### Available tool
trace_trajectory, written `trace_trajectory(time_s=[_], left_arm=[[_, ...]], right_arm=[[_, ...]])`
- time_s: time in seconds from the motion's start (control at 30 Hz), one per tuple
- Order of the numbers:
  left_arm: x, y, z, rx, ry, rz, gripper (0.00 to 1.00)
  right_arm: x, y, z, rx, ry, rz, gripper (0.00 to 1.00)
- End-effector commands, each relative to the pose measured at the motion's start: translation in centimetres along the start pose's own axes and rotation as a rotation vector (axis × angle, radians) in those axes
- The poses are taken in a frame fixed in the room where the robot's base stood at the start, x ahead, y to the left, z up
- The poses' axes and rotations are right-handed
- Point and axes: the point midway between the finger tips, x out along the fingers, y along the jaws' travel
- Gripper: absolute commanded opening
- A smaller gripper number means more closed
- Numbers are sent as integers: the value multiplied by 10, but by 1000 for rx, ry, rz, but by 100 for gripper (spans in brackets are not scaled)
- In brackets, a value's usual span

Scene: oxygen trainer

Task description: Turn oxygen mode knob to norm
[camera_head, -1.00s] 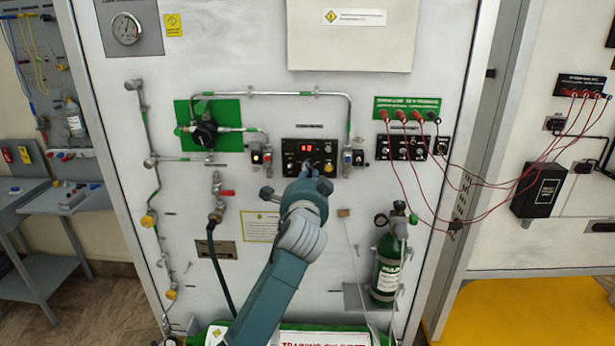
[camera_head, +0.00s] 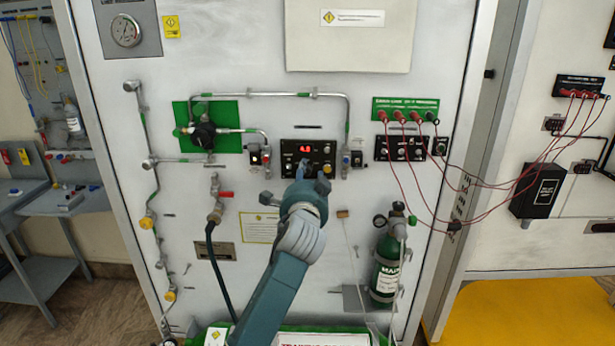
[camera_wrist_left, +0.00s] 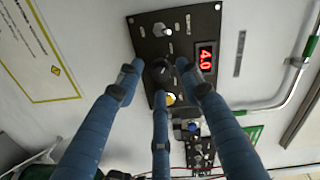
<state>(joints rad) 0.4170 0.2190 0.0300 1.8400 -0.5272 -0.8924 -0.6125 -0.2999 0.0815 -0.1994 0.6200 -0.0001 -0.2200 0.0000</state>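The black control panel (camera_head: 312,150) is on the white wall, with a red display at its top. In the left wrist view the display (camera_wrist_left: 206,58) reads 4.0, and a round black knob (camera_wrist_left: 158,71) sits between my fingertips. The panel's lettering is too small to read, so I cannot tell the mode marks or where the knob points. My left gripper (camera_head: 311,175) reaches up to the panel's lower part and hides some of it. In the left wrist view its three fingers (camera_wrist_left: 158,75) surround the black knob. I cannot tell whether they press on it. My right gripper is out of view.
A second control (camera_wrist_left: 163,30) and a yellow button (camera_wrist_left: 170,99) lie close to the knob. Pipes and a green plate (camera_head: 203,126) are left of the panel. A green cylinder (camera_head: 386,268) stands lower right. Red cables (camera_head: 480,186) hang at the right.

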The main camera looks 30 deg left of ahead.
Motion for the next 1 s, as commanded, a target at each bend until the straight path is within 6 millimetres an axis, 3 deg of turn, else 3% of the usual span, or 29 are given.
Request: trace_trajectory(time_s=[0.27,0.7,1.0], left_arm=[[-9,0,0,1,0,-2,37],[-96,1,-1,-1,2,1,37],[-120,1,-1,1,0,1,37]], right_arm=[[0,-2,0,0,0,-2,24],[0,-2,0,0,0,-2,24],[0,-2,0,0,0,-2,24]])
